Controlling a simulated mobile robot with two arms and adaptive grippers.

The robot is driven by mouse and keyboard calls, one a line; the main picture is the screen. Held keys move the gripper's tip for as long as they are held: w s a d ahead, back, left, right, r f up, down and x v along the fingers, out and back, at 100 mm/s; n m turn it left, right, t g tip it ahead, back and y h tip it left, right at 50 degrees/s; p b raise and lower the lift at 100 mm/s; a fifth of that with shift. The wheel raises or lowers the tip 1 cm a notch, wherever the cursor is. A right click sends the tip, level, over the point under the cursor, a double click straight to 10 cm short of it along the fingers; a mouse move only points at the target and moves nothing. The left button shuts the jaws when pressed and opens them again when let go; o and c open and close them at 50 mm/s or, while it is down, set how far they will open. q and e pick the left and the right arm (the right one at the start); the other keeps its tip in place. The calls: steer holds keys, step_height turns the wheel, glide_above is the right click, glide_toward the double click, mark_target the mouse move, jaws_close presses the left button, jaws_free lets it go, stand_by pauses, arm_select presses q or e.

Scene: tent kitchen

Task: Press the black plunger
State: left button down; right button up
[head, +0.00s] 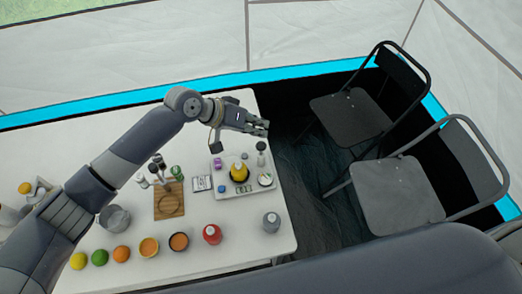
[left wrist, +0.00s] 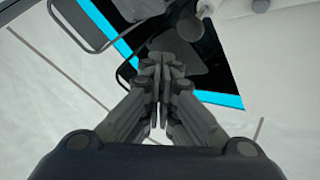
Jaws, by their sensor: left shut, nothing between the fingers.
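A small dark round-topped piece (head: 261,146) on a pale stem stands near the back right corner of the light tray (head: 228,195); it looks like the black plunger, but it is too small to be sure. My left gripper (head: 266,128) is shut and empty. In the head view it appears just behind and above the dark top, with a small gap in the picture. In the left wrist view the shut fingers (left wrist: 160,60) meet with nothing between them; I cannot make out the plunger there. My right gripper is not in view.
The tray also holds a yellow cone (head: 239,172), a purple piece (head: 218,163) and a blue piece (head: 222,189). Two folding chairs (head: 352,112) stand to the right.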

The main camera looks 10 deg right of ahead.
mark_target(261, 143)
arm_select(q)
step_height(261, 143, down, 2)
steer(key=shift+f+b, duration=0.2)
steer(key=shift+b, duration=0.15)
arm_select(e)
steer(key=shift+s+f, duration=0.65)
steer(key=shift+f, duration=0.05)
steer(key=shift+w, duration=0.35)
arm_select(q)
steer(key=shift+f, duration=0.1)
steer(key=shift+f, duration=0.35)
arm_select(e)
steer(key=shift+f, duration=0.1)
arm_select(q)
steer(key=shift+s+f+b, duration=0.1)
steer(key=shift+f+b, duration=1)
steer(key=shift+f, duration=0.65)
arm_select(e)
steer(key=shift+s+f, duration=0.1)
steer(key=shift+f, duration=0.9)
arm_select(q)
steer(key=shift+r, duration=0.1)
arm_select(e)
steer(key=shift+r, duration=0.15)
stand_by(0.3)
arm_select(q)
steer(key=shift+r+p, duration=1.9)
steer(key=shift+r, duration=0.15)
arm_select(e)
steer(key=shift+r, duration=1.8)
